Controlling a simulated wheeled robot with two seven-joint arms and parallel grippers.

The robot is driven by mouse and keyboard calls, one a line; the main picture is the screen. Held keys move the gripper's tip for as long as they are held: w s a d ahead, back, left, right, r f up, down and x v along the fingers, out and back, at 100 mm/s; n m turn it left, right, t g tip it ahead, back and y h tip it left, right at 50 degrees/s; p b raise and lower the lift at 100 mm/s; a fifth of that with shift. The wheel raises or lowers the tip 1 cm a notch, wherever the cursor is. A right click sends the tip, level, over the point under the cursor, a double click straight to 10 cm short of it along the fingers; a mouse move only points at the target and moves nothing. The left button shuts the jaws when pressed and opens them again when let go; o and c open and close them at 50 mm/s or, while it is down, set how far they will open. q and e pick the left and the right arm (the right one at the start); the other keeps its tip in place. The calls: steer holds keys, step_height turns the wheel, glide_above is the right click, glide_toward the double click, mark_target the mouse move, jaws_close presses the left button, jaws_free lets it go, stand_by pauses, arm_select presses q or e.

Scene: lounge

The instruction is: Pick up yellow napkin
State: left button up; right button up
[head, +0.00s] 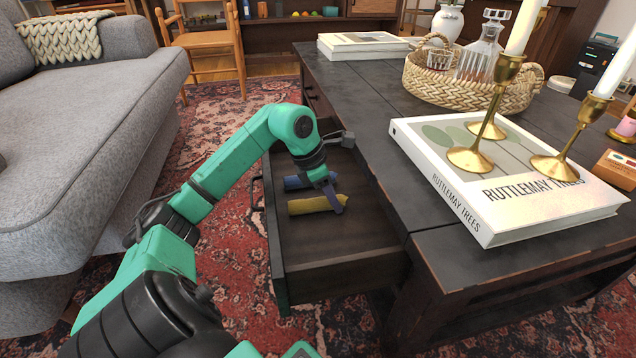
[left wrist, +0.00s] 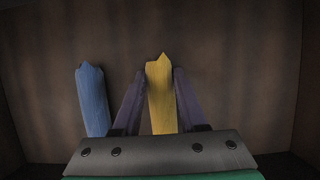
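The yellow napkin (head: 308,205) lies rolled up in the open drawer (head: 335,238) of the dark coffee table. It also shows upright in the middle of the left wrist view (left wrist: 160,95). My left gripper (head: 336,205) reaches down into the drawer at the napkin's right end. In the left wrist view its two dark fingers (left wrist: 159,82) stand apart, one on each side of the napkin. Whether they touch it is hard to tell. My right gripper is not in view.
A blue rolled napkin (head: 294,183) lies beside the yellow one and left of the fingers in the left wrist view (left wrist: 92,100). The drawer walls surround the gripper. A large book (head: 540,215) with brass candlesticks (head: 470,158) and a woven basket (head: 425,80) stand on the tabletop.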

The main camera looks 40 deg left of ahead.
arm_select(q)
jaws_close()
